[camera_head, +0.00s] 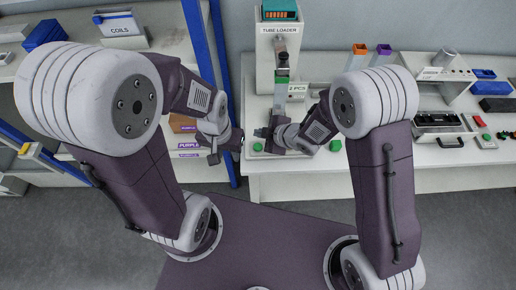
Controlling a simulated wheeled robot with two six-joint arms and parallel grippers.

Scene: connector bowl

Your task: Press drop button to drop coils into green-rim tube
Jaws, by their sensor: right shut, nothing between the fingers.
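The white tube loader (279,48), labelled "TUBE LOADER", stands at the back of the white bench. A clear tube (281,94) with a green band near its top stands upright under its spout. A small green button (257,147) sits on the bench front, and another green button (335,145) is farther right. My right gripper (261,133) is shut and empty, close above the left green button; contact cannot be told. My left gripper (214,158) hangs left of the bench, apart from the loader; its fingers are too small to read. Coils inside the loader cannot be made out.
A shelf at left holds a white bin (119,29) labelled "COILS" and a blue bin (44,35). An orange-rim tube (360,50) and a purple-rim tube (383,52) stand right of the loader.

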